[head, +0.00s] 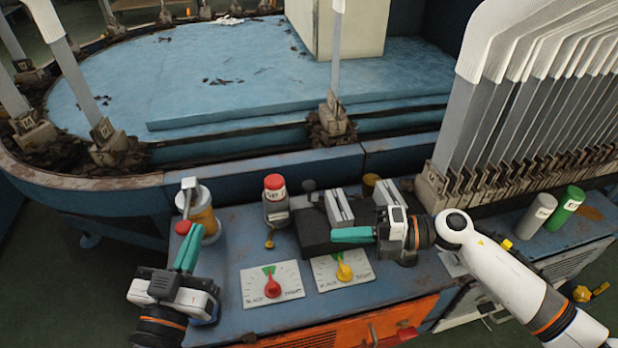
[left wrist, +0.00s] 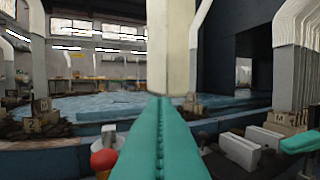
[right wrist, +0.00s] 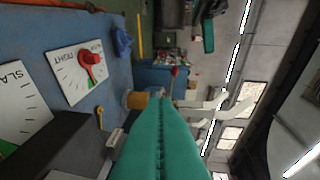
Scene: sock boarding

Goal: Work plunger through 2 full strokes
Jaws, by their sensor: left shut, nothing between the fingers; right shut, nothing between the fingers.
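An amber jar (head: 203,222) with a pale top stands at the left of the blue bench. A grey upright piece (head: 189,184) and a red knob (head: 183,228) are at its left side; I take this to be the plunger unit, though how the parts join is unclear. My left gripper (head: 194,230) is shut and empty, its tips pointing up close to the jar and red knob; contact cannot be told. The red knob also shows in the left wrist view (left wrist: 103,160). My right gripper (head: 335,236) is shut and empty, pointing left before the dark block.
Two dial plates with a red knob (head: 271,286) and a yellow knob (head: 344,271) lie in front. A red-capped container (head: 275,200) and a dark block (head: 318,238) with pale upright plates stand mid-bench. Grey (head: 536,216) and green (head: 564,208) cylinders stand right.

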